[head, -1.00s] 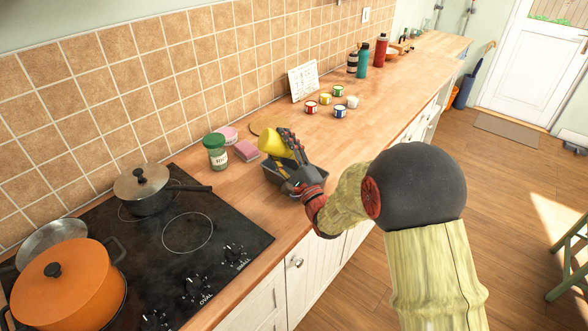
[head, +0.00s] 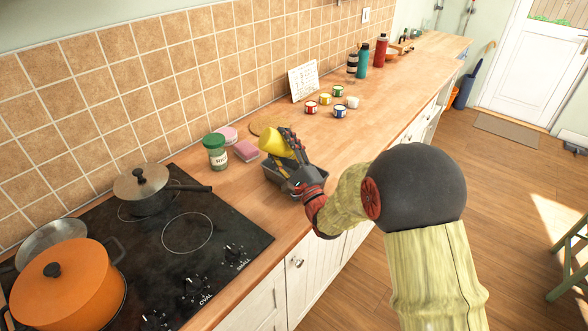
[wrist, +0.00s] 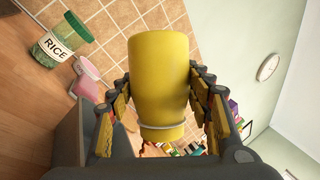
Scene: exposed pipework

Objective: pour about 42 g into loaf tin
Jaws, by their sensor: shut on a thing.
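My gripper (head: 291,157) is shut on a yellow cup (head: 272,143) and holds it tilted over the dark loaf tin (head: 273,177) on the counter. In the wrist view the yellow cup (wrist: 160,80) sits between the two fingers, its side facing the camera. The cup's contents and any stream from it do not show. The inside of the loaf tin is mostly hidden by my gripper and the cup.
A green-lidded rice jar (head: 216,152), a pink container (head: 229,134) and a pink block (head: 246,151) stand left of the tin. The hob with a grey pot (head: 148,190) is nearer. Several small tins and a white card (head: 303,81) stand beyond.

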